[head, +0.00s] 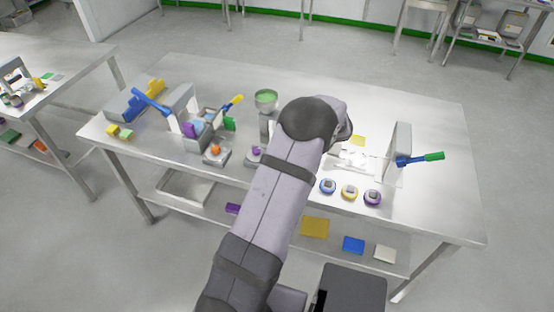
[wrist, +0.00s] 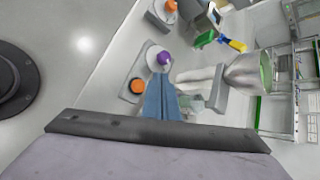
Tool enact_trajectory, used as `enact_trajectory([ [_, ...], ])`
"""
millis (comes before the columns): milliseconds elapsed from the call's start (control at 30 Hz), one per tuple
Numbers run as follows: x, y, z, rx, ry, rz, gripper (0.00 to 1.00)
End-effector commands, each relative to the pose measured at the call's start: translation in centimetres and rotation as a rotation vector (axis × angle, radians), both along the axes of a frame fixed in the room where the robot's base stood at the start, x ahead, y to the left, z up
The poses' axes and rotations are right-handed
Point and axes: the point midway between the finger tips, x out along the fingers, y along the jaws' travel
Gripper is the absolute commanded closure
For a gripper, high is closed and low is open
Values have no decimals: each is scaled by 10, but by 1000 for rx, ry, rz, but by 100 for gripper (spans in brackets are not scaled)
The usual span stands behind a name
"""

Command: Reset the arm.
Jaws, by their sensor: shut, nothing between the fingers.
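My arm reaches up over the front of the steel table in the head view, its dark rounded joint near the table's middle. My gripper is hidden behind the arm there. In the wrist view my gripper (wrist: 161,78) shows as blue-grey tapered fingers, closed together and empty. Past the tips are a purple knob (wrist: 164,58) and an orange knob (wrist: 137,86) on grey bases. I cannot tell the gap between the tips and these knobs. Nothing is held.
The steel table (head: 420,120) carries a funnel with green contents (head: 265,97), a blue-handled press (head: 152,101), a panel with a green-tipped lever (head: 434,156), and several round pucks including a blue one (head: 327,186). The table's back right is clear.

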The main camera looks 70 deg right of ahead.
Motion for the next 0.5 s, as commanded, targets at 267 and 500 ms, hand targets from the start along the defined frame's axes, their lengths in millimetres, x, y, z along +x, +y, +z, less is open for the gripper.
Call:
enact_trajectory([
  [267, 0, 0, 14, 0, 1, 1, 100],
  [500, 0, 0, 13, -1, 0, 1, 100],
])
